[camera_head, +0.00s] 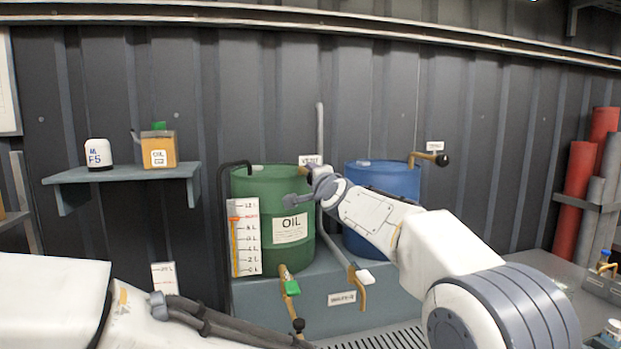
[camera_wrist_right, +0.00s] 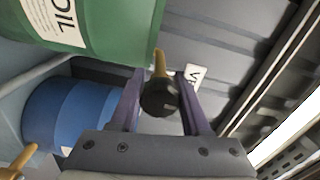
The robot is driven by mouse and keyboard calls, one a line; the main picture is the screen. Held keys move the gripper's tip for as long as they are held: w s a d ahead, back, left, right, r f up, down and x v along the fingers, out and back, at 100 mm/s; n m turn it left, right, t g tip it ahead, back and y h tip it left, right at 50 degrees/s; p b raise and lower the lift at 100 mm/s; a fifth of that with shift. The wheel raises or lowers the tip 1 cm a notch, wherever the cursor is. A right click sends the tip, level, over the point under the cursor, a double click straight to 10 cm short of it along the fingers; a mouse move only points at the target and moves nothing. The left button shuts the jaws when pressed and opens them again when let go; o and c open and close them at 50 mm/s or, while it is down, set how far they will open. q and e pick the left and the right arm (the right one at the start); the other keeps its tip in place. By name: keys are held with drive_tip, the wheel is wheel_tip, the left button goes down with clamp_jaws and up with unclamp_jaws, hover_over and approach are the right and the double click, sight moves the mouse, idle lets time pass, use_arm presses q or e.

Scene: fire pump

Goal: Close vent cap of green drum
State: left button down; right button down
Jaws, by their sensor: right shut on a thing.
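The green drum (camera_head: 268,235), labelled OIL, stands on a grey plinth at the middle of the head view; part of it also shows at the top of the wrist view (camera_wrist_right: 115,30). Its vent is a brass stub (camera_wrist_right: 160,63) with a round black cap (camera_wrist_right: 158,98), marked by a small VENT tag (camera_head: 310,160). My right gripper (camera_wrist_right: 160,78) is shut on the cap, one finger on each side. In the head view my right gripper (camera_head: 298,187) is at the drum's upper right edge and mostly hides the cap. My left arm crosses the lower left; its fingers cannot be made out.
A blue drum (camera_head: 385,180) stands close on the right, with its own brass vent pipe (camera_head: 425,158). Brass taps hang at the plinth (camera_head: 340,302) front. A level gauge (camera_head: 244,237) is on the green drum's left. A shelf (camera_head: 125,173) holds a white container and an oil can.

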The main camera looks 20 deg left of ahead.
drive_tip(key=shift+f, duration=0.15)
drive_tip(key=shift+c, duration=1.8)
unclamp_jaws()
drive_tip(key=shift+s, duration=0.1)
drive_tip(key=shift+s+d+b, duration=0.2)
drive_tip(key=shift+s+b, duration=0.05)
drive_tip(key=shift+b, duration=0.2)
drive_tip(key=b+v, duration=0.5)
drive_tip(key=v, duration=0.4)
drive_tip(key=shift+s+d+b, duration=0.2)
drive_tip(key=shift+s+b, duration=0.1)
drive_tip(key=shift+b, duration=0.05)
